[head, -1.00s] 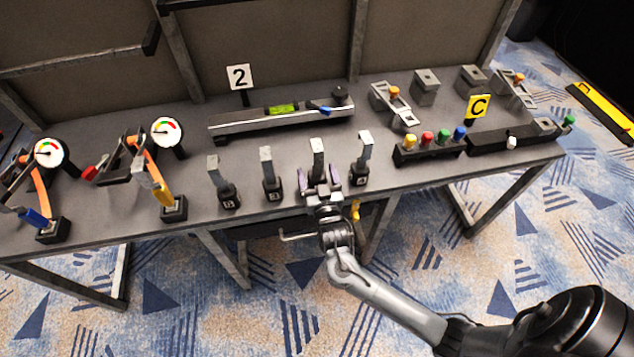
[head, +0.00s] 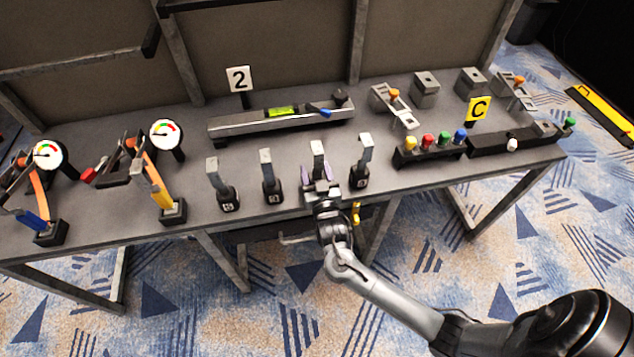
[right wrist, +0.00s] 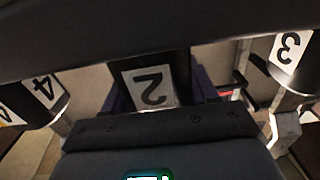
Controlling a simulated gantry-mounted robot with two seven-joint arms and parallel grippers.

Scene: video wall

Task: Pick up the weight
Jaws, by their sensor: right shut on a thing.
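Several black weights with upright grey handles stand in a row along the front of the grey table (head: 120,215). My right gripper (head: 320,180) is shut on the third weight from the left (head: 318,149); only its grey handle shows clearly above the fingers. In the right wrist view this weight (right wrist: 153,88) carries a label 2, seen upside down, between the purple fingers (right wrist: 160,75). Its base is hidden, so I cannot tell whether it touches the table. The neighbouring weights stand to the left (head: 270,185) and right (head: 360,172), apart from the gripper. My left gripper is not in view.
A long balance with a green level (head: 282,112) lies behind the weights. A black box with coloured knobs (head: 430,155) is to the right. Gauges with lever devices (head: 165,137) stand at the left. The table's front edge runs just below the gripper.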

